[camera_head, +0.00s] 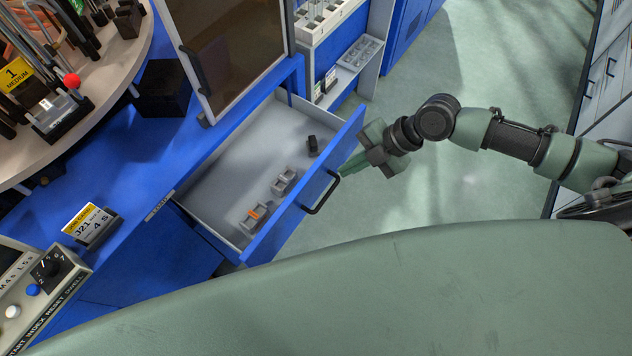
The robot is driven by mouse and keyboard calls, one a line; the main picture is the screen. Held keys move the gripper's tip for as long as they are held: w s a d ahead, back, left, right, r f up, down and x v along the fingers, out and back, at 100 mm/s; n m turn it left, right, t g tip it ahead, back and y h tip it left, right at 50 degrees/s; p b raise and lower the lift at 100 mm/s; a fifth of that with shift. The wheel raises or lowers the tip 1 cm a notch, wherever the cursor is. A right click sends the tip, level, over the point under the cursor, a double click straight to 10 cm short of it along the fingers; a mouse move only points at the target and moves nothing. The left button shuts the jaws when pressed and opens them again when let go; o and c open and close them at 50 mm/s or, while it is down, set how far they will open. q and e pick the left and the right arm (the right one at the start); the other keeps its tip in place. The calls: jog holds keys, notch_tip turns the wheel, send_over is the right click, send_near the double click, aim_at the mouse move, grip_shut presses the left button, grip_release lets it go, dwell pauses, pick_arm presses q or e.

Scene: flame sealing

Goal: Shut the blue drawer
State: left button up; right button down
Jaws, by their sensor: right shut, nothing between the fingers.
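The blue drawer (262,232) is pulled well out from the blue cabinet, its grey inside showing. Its dark bar handle (322,194) is on the front panel. Inside lie a small black block (312,146), a grey holder (284,181) and another grey holder with an orange part (254,217). My right gripper (352,166) is just outside the drawer front, above and right of the handle. Its fingers point left toward the panel and are shut and empty. I cannot tell whether it touches the panel. My left gripper is not in view.
The blue worktop (120,225) above the drawer holds a yellow job card stand (90,224), a control box (40,290) and a glass-fronted cabinet (228,50). A round table (100,80) stands at upper left. The green floor (440,190) right of the drawer is clear.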

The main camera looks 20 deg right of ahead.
jog(key=s, duration=0.1)
jog(key=p, duration=0.2)
send_near(309, 198)
jog(key=shift+g, duration=0.3)
jog(key=x, duration=0.4)
jog(key=shift+w+a+f, duration=0.1)
jog(key=shift+w+f, duration=0.15)
jog(key=shift+b, duration=0.3)
